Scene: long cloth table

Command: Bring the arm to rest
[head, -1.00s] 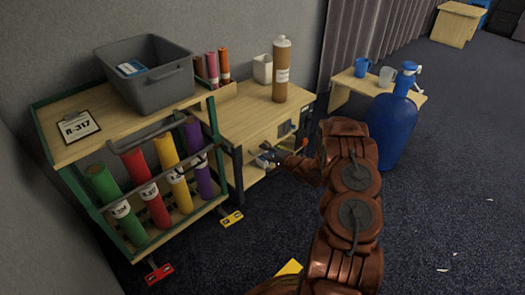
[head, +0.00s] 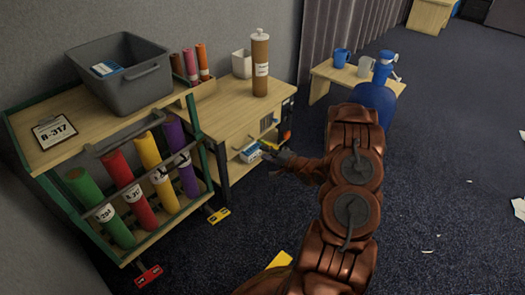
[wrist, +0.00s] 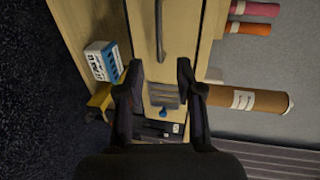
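My reddish-brown arm rises from the bottom of the head view, and its wrist bends left toward the small wooden cabinet (head: 225,108). My gripper (head: 268,150) is small there, in front of the cabinet's open side. In the wrist view my gripper (wrist: 160,66) is open, its two dark fingers apart. I see no object held between them; the cabinet front with its dark handle (wrist: 160,32) lies behind. A blue-and-white box (wrist: 103,60) shows to the left of the fingers. It also shows close to the gripper in the head view (head: 249,153).
A green-framed rack (head: 28,150) with several coloured rolls and a grey bin (head: 120,85) is at left. A blue drum (head: 375,98) is partly behind my arm. The carpet at right is mostly clear, with scraps.

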